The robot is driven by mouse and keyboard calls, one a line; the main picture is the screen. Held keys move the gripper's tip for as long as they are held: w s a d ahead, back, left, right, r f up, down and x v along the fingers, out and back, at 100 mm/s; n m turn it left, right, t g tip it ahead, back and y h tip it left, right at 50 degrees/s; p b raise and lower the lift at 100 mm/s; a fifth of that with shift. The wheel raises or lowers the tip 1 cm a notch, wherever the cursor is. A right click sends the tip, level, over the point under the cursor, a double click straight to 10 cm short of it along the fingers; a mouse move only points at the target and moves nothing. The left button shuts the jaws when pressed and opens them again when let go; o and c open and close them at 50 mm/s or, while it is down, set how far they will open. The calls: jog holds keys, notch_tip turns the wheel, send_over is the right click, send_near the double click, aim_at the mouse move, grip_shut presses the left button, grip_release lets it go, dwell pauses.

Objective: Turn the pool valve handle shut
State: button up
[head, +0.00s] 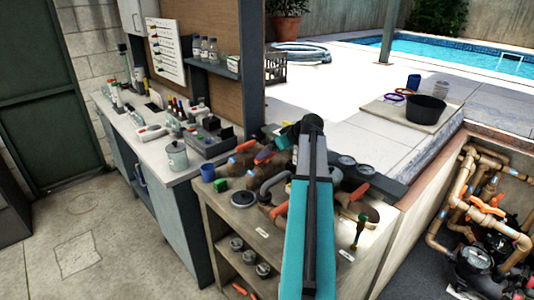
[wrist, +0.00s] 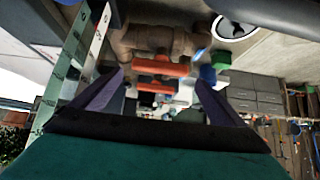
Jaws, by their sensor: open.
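In the wrist view my gripper (wrist: 158,76) is open and empty, with one dark finger on each side. Two orange-red handles (wrist: 160,68) show between the fingers, in front of a brown pipe fitting (wrist: 160,38); no contact is visible. An orange handle (head: 358,192) is right of the arm. I cannot tell which one is the task's valve.
A pit (head: 470,240) at the right holds brown piping with orange handles (head: 487,206). The bench (head: 240,220) is crowded with fittings, gauges (head: 355,165) and a green block (head: 221,185). A counter (head: 150,155) stands at the left. The concrete floor (head: 90,235) there is clear.

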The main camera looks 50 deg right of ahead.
aim_at(267, 161)
jog(key=shift+p+x, duration=0.65)
jog(key=shift+x, duration=1.85)
jog(key=c, duration=0.8)
jog(key=shift+o, duration=0.2)
